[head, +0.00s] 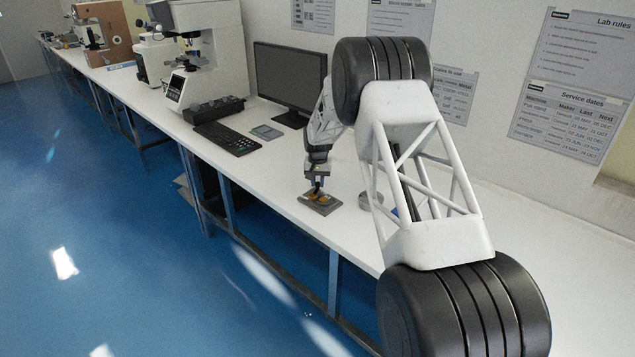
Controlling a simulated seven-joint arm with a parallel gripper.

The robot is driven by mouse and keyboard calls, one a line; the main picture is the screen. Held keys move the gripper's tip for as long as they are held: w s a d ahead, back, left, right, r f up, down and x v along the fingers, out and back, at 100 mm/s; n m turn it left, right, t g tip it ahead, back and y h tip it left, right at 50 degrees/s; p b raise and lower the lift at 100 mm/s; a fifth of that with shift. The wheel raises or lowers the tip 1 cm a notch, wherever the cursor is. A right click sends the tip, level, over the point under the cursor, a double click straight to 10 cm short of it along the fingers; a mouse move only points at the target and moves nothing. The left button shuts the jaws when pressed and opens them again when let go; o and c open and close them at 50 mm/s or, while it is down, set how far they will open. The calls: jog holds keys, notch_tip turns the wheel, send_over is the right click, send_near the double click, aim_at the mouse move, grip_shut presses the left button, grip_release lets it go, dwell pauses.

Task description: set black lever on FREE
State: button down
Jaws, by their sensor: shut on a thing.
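My gripper (317,184) points down over a small grey plate (324,210) on the white bench, near its front edge. Brass-coloured parts (317,197) sit on the plate under the gripper. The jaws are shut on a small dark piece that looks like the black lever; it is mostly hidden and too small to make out. No FREE marking can be read at this distance, so the lever's setting cannot be told.
A grey round object (370,201) stands right of the plate, partly behind my arm. A monitor (290,82), keyboard (227,138) and white tester (205,60) stand farther left. The bench (270,172) between keyboard and plate is clear. Notices hang on the wall.

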aim_at(318, 183)
jog(key=c, duration=1)
grip_release()
jog(key=shift+r, duration=0.2)
jog(key=shift+r, duration=3.7)
jog(key=shift+r, duration=0.15)
